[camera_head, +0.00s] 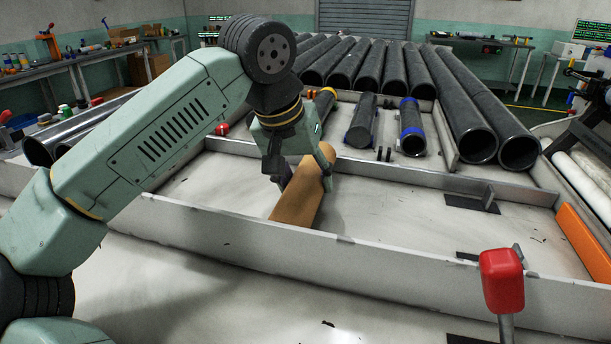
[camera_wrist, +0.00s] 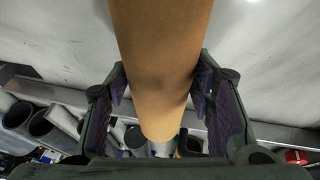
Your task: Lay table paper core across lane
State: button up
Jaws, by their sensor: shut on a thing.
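The paper core (camera_head: 303,192) is a plain brown cardboard tube. In the head view it slants across the white lane (camera_head: 220,185), its far end higher and its near end by the lane's front wall. My gripper (camera_head: 300,172) is shut around the tube towards its far end. In the wrist view the core (camera_wrist: 162,60) runs between the two dark padded fingers of my gripper (camera_wrist: 163,90). The core's near lower edge is hidden behind the front wall, so I cannot tell whether it touches the lane floor.
The lane's front wall (camera_head: 330,262) runs across the table. A red-knobbed lever (camera_head: 502,280) stands at front right. Several black tubes (camera_head: 400,75) lie behind the back wall. An orange block (camera_head: 583,243) lies at the right end. The lane floor is clear left and right of the core.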

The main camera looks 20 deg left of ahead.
jog(key=shift+f, duration=0.15)
jog(key=shift+f+b, duration=0.55)
jog(key=o, duration=1.3)
jog(key=shift+r, duration=0.15)
jog(key=v, duration=1.2)
